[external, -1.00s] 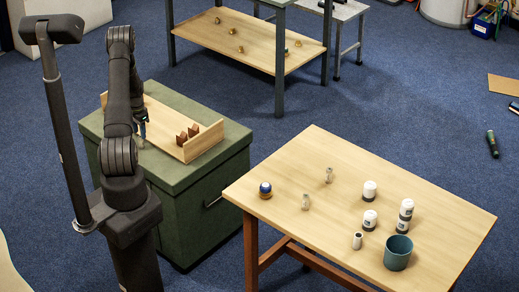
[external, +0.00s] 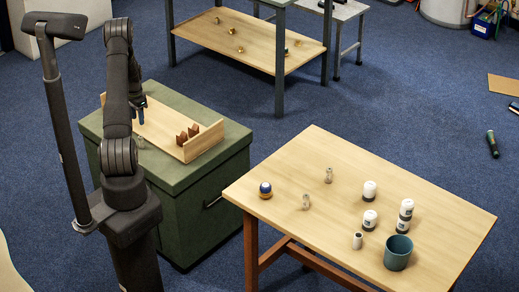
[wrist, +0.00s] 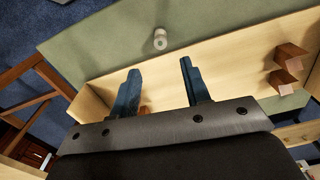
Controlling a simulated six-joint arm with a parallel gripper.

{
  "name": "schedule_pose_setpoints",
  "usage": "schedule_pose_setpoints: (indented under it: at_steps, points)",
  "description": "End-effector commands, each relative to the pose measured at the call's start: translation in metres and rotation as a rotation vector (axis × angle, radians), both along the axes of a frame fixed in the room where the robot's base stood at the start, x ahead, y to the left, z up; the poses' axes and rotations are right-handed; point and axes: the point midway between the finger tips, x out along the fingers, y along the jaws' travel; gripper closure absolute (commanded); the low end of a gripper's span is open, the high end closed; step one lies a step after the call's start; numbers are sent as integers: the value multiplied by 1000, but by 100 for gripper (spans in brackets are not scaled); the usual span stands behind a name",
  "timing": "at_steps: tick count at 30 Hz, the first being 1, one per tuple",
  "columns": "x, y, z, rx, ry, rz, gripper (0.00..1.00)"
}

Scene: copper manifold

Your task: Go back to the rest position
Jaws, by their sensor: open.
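My gripper (external: 140,112) is open and empty. It hangs above the wooden tray (external: 163,123) on the green cabinet (external: 180,181), near the tray's left part. In the wrist view its two blue fingers (wrist: 160,69) are spread wide with nothing between them. A small pale cylindrical fitting (wrist: 160,38) stands on the green top beyond the fingertips, outside the tray and apart from them. Two red-brown blocks (external: 188,134) sit at the tray's right end, and they also show at the right of the wrist view (wrist: 289,56).
A shelf unit (external: 245,40) stands behind. My dark upright post (external: 63,130) is beside the arm.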

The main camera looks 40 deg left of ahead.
Motion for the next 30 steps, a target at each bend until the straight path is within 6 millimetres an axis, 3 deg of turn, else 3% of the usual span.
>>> schedule_pose_setpoints:
  at_steps: [21, 30]
  points:
    - [-1, 0, -120, 0, 2, 0, 57]
    - [0, 0, -94, 1, 0, 0, 57]
